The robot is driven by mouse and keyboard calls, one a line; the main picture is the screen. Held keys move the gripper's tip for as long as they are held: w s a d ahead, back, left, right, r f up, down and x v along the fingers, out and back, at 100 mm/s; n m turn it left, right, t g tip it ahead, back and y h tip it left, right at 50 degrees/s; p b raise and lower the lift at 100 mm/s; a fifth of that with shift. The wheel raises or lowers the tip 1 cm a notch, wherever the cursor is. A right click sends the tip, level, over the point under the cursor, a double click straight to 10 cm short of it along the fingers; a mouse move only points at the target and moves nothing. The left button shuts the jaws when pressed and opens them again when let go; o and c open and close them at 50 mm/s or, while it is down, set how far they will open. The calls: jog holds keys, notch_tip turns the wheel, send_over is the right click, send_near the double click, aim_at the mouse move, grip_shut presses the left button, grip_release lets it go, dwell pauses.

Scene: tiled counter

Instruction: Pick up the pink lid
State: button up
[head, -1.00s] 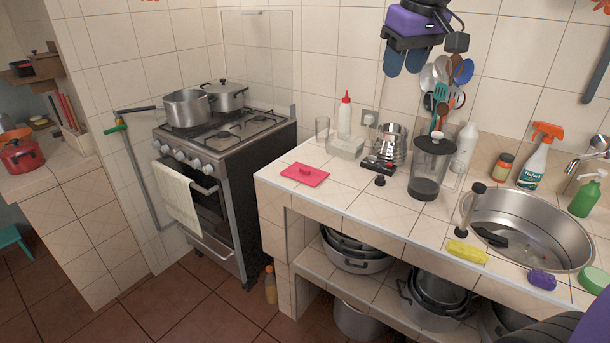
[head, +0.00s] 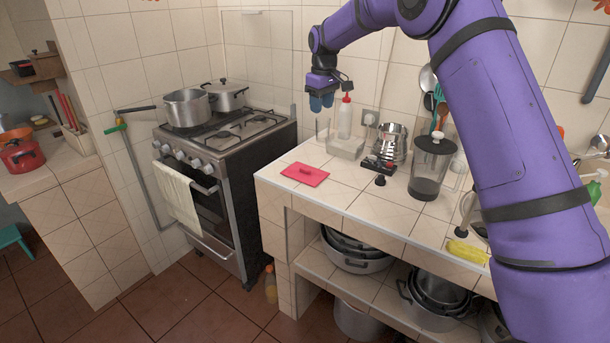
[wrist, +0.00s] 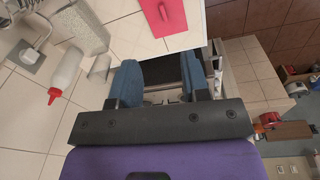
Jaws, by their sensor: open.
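The pink lid (head: 305,175) is a flat square with a small raised handle, lying on the tiled counter near its left front corner. It also shows at the top of the wrist view (wrist: 162,15), cut off by the frame edge. My gripper (head: 321,103) is open and empty, its blue fingers pointing down. It hangs well above the counter, near the glass and the red-capped bottle in the picture. In the wrist view the two blue fingers (wrist: 160,75) are spread apart with nothing between them, and the lid lies beyond the fingertips.
A white bottle with a red cap (head: 345,118), a clear glass (head: 322,130) and a clear container (head: 346,147) stand behind the lid. The stove (head: 225,150) is left of the counter. Counter around the lid is clear.

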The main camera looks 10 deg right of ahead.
jog(key=n+g, duration=0.1)
jog(key=n, duration=0.1)
send_over(305, 169)
notch_tip(305, 169, down, 16)
jog(key=r, duration=0.1)
notch_tip(305, 169, down, 11)
jog(key=shift+f, duration=0.2)
grip_shut()
